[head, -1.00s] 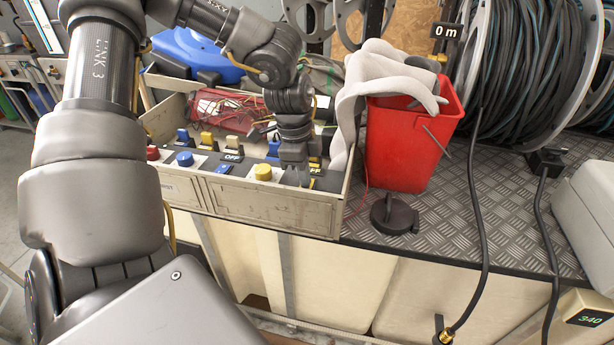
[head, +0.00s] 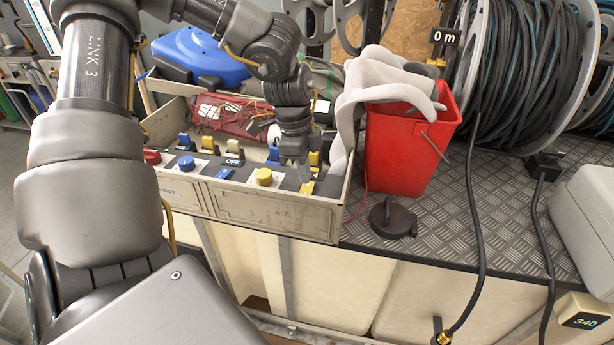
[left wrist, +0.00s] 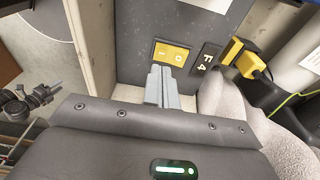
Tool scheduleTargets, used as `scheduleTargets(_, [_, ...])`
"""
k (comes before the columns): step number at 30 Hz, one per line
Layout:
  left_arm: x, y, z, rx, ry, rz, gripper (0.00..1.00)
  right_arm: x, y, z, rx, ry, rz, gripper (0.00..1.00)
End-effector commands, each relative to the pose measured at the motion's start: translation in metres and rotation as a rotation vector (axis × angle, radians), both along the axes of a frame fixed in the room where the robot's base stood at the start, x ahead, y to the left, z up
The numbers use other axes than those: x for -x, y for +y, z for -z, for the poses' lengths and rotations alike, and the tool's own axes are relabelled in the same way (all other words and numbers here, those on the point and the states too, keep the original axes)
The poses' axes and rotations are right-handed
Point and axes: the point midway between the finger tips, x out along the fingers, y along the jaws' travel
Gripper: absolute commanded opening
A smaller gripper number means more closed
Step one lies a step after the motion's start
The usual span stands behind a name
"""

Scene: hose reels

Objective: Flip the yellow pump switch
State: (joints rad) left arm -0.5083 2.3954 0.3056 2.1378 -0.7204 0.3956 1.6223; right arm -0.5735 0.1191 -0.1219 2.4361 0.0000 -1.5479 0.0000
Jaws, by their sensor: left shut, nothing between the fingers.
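A yellow rocker switch (left wrist: 171,53) with white marks sits on the grey panel in the left wrist view. In the head view it is a small yellow patch (head: 307,188) near the right end of the control box's (head: 270,207) sloped front. My left gripper (left wrist: 162,70) is shut and empty, its fingertips just at the switch's near edge. I cannot tell whether they touch it. In the head view my left gripper (head: 302,174) hangs over the panel just above the switch. My right gripper is not in view.
The panel also carries a yellow knob (head: 264,177), a blue knob (head: 186,163), a red button (head: 152,157) and several toggles. A red bucket (head: 405,150) with a grey cloth (head: 385,75) stands close right. A black label (left wrist: 207,57) lies beside the switch.

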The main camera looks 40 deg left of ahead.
Motion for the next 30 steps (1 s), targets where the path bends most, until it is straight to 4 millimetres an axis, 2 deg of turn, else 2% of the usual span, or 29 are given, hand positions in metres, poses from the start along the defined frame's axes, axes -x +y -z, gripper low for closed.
scheduleTargets(3, [0.0,0.0,-0.014,0.0,-0.002,0.0,0.0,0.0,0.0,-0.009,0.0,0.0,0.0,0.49])
scheduleTargets(12, [0.0,0.0,-0.036,0.0,-0.001,0.0,0.0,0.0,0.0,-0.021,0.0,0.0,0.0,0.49])
scheduleTargets(30, [0.0,0.0,-0.038,0.0,-0.001,0.0,0.0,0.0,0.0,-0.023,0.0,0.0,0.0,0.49])
